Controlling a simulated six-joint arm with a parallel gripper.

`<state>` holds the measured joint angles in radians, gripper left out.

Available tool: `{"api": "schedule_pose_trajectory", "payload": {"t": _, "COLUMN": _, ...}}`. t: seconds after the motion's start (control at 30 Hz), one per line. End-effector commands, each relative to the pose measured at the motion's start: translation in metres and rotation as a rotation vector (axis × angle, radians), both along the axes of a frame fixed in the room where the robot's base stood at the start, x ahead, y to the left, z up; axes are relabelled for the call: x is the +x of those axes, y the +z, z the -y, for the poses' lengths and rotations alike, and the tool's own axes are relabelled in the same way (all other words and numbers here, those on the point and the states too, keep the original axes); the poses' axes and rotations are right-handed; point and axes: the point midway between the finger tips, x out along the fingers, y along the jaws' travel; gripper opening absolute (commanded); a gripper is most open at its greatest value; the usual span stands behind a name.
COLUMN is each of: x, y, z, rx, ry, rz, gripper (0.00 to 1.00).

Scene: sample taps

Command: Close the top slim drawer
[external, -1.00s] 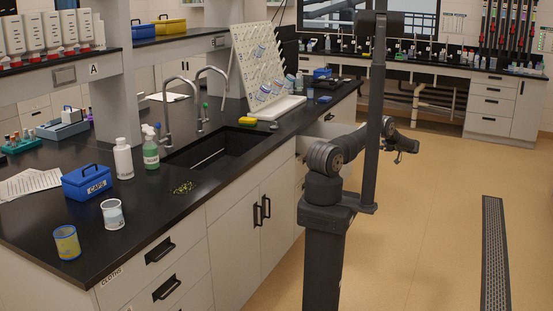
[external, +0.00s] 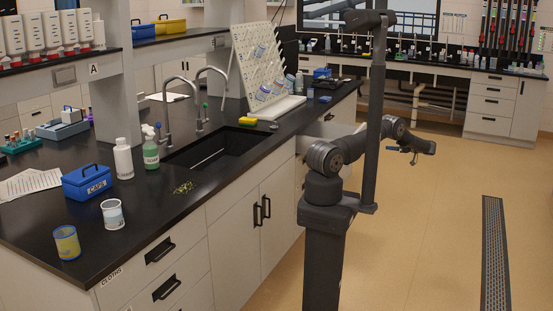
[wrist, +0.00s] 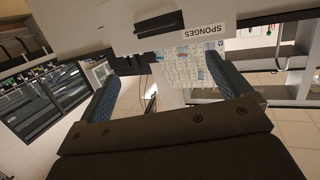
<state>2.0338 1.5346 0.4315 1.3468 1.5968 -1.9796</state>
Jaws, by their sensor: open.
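In the wrist view a pale drawer front (wrist: 120,38) with a dark bar handle and an upside-down SPONGES label (wrist: 200,31) crosses the top of the picture. In the external view a pale panel (external: 328,130) juts out from the far end of the sink counter, partly behind my arm; I cannot tell whether it is this drawer. My gripper (wrist: 160,72) is open, with its two blue-grey fingers apart and nothing seen between them. In the external view my gripper (external: 403,151) is over the aisle, right of the counter, its fingers pointing left.
The black counter (external: 225,185) holds a sink, a white peg rack (external: 262,65), bottles, cups and a blue CAPS box (external: 88,182). Closed drawers and cabinet doors (external: 262,230) face the aisle. The tan floor (external: 440,230) right of my arm is clear.

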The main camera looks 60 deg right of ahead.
Motion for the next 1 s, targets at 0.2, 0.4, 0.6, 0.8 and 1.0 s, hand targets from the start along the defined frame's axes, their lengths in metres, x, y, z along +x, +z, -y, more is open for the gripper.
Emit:
{"api": "schedule_pose_trajectory", "payload": {"t": 0.2, "x": 0.000, "y": 0.000, "z": 0.000, "rx": 0.000, "ry": 0.000, "rz": 0.000, "gripper": 0.51}}
{"api": "schedule_pose_trajectory", "payload": {"t": 0.4, "x": 0.006, "y": -0.002, "z": 0.000, "rx": 0.043, "ry": -0.020, "rz": 0.037, "gripper": 0.12}}
{"api": "schedule_pose_trajectory", "payload": {"t": 0.6, "x": 0.042, "y": -0.016, "z": -0.002, "rx": 0.391, "ry": -0.167, "rz": 0.309, "gripper": 0.00}}
{"api": "schedule_pose_trajectory", "payload": {"t": 0.8, "x": 0.077, "y": -0.040, "z": -0.013, "rx": 0.870, "ry": -0.354, "rz": 0.679, "gripper": 0.00}}
{"api": "schedule_pose_trajectory", "payload": {"t": 1.0, "x": 0.093, "y": -0.059, "z": -0.027, "rx": 1.178, "ry": -0.468, "rz": 0.924, "gripper": 0.00}}
